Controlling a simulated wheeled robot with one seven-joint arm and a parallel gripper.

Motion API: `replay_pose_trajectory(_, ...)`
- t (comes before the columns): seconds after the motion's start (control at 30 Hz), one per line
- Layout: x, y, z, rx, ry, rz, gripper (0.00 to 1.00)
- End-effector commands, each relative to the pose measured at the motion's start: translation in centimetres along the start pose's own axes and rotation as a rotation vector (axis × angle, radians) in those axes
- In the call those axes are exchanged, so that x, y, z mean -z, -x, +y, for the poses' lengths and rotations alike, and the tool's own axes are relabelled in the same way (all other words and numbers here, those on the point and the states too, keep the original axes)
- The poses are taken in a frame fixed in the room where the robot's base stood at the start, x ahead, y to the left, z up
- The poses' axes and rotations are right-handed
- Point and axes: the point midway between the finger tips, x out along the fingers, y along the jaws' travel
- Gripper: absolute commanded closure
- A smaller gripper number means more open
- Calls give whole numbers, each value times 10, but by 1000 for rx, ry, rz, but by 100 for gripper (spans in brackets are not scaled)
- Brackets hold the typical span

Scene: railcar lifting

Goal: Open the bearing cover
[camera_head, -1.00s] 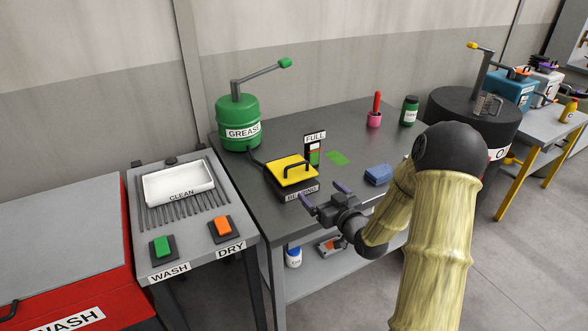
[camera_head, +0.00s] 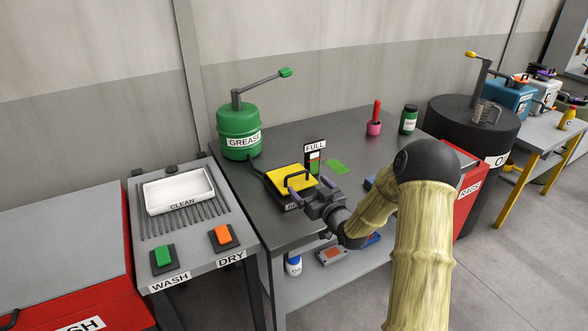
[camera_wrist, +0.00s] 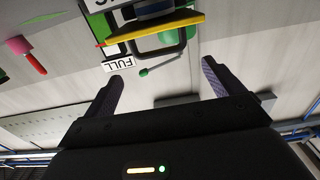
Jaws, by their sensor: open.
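The bearing box has a flat yellow cover (camera_head: 288,177) with a dark loop handle on top. It stands on the grey workbench, and the cover looks closed. In the wrist view, the yellow cover (camera_wrist: 155,28) and the dark handle (camera_wrist: 183,42) show at the top centre. My gripper (camera_head: 309,186) is open and empty at the front right of the cover, close to the handle. In the wrist view my two fingers (camera_wrist: 160,82) are spread, with the handle just beyond their tips and not between them. My gripper hides part of the box's front and its label.
A green grease pump (camera_head: 239,130) stands behind left of the box. A FULL gauge (camera_head: 314,158) stands just behind it.

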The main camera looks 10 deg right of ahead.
Motion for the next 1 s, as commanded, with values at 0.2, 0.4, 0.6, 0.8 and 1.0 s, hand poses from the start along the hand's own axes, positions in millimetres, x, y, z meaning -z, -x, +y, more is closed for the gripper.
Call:
replay_pose_trajectory(0.2,1,-38,-1,2,-1,1,7)
replay_pose_trajectory(0.4,1,-69,-1,2,0,0,7)
replay_pose_trajectory(0.6,1,-94,-1,2,0,1,7)
replay_pose_trajectory(0.8,0,-102,0,0,-1,0,7)
replay_pose_trajectory(1.0,0,-102,0,0,0,-1,7)
